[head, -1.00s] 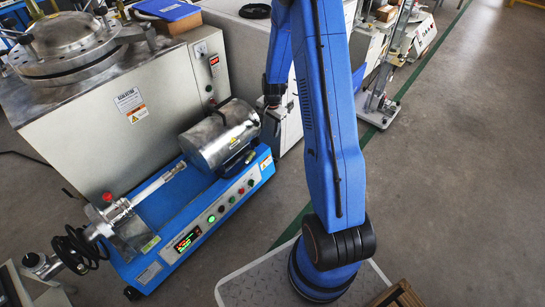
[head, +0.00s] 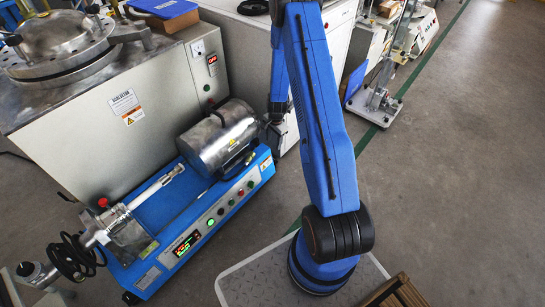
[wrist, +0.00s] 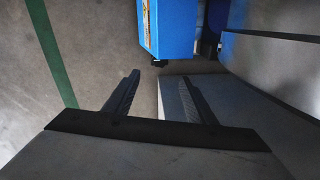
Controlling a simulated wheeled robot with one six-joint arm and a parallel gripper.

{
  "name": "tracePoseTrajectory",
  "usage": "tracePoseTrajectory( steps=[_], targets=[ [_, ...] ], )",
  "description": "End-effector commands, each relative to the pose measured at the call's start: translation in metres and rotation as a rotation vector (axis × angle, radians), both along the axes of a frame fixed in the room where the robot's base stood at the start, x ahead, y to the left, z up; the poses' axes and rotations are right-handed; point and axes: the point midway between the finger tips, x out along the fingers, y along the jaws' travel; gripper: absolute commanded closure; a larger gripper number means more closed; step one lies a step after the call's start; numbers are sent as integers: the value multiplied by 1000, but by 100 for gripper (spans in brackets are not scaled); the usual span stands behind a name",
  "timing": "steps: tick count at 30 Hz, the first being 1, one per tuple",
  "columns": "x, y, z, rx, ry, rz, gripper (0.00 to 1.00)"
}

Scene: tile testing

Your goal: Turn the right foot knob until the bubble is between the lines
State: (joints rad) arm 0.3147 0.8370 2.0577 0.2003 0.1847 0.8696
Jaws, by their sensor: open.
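The blue-based machine (head: 205,215) with a metal drum stands on the floor at left. In the wrist view its blue end (wrist: 172,28) is at the top, beyond my fingers. A small dark foot (wrist: 160,63) shows under that end, perhaps the right foot knob. It lies ahead of the gap between my fingertips, apart from them. My gripper (wrist: 160,83) is open and empty. In the head view my gripper (head: 273,130) is partly hidden behind my arm, near the machine's right end. I cannot make out the bubble or its lines.
A grey cabinet (head: 130,130) stands behind the machine, with a pale cabinet (head: 245,65) to its right. A pale surface (wrist: 265,75) lies close on the right in the wrist view. Open grey floor (head: 455,180) lies to the right, crossed by a green line.

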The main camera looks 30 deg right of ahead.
Motion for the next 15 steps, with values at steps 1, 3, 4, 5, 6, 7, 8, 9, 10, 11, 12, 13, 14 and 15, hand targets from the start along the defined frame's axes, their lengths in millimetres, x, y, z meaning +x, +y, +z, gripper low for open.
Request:
tracePoseTrajectory(
  steps=[1, 3, 4, 5, 6, 7, 8, 9, 10, 11, 12, 13, 14, 15],
  targets=[
    [0, 0, -9, 1, 2, -1, 49],
    [1, 1, -19, 1, 2, 0, 49],
    [1, 1, -24, 1, 2, 0, 49],
    [2, 1, -29, 1, 2, 0, 49],
    [2, 1, -35, 1, 1, 0, 49],
    [3, 1, -39, 1, 2, 0, 49],
    [3, 1, -44, 2, 2, 0, 49],
    [3, 1, -50, 2, 2, 0, 49],
    [4, 1, -54, 1, 2, 0, 49],
    [4, 1, -59, 1, 1, 0, 49],
    [5, 1, -65, 1, 1, 0, 49],
    [5, 1, -70, 1, 1, 0, 49],
    [5, 2, -74, 1, 1, 0, 49],
    [5, 2, -81, 1, 3, 0, 49]
  ],
)
